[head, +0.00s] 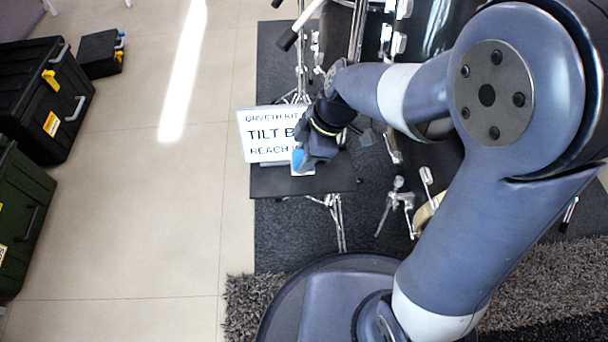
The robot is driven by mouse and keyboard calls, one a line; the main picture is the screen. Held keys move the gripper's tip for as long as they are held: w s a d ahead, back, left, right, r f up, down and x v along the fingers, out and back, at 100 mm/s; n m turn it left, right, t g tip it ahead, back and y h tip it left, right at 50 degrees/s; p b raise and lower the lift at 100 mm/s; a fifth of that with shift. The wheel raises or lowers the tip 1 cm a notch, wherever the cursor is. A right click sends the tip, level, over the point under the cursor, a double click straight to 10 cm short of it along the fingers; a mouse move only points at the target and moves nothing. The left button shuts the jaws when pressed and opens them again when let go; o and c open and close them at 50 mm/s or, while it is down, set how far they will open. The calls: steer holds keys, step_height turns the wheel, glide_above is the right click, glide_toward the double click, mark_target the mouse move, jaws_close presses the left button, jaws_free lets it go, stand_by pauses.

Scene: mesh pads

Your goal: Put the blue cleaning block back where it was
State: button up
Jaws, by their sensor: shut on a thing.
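My gripper (304,158) is shut on the blue cleaning block (298,158), which shows only partly at the left of the fingers. The block is in front of the lower part of a white sign (262,148) with black lettering. The sign stands at the back of a small dark flat top (290,186). A small pale patch shows just under the block; I cannot tell if it belongs to the block. I cannot tell whether the block touches the flat top or the sign. My gripper and wrist hide the sign's right side.
Chrome stands and drum hardware (398,200) are close on the right and behind the flat top, on a dark rug (285,235). Black cases (30,90) and a green case (20,215) stand at the far left. The tiled floor (150,220) between is clear.

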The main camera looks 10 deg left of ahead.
steer(key=shift+f+b, duration=1.15)
steer(key=shift+f, duration=2)
steer(key=shift+f, duration=0.2)
steer(key=o, duration=0.9)
steer(key=shift+r, duration=0.1)
steer(key=shift+r, duration=0.25)
steer(key=p+v, duration=0.4)
steer(key=v, duration=0.7)
steer(key=shift+w+d+r+p, duration=0.1)
steer(key=shift+d+r+p, duration=0.15)
steer(key=shift+r+p, duration=0.05)
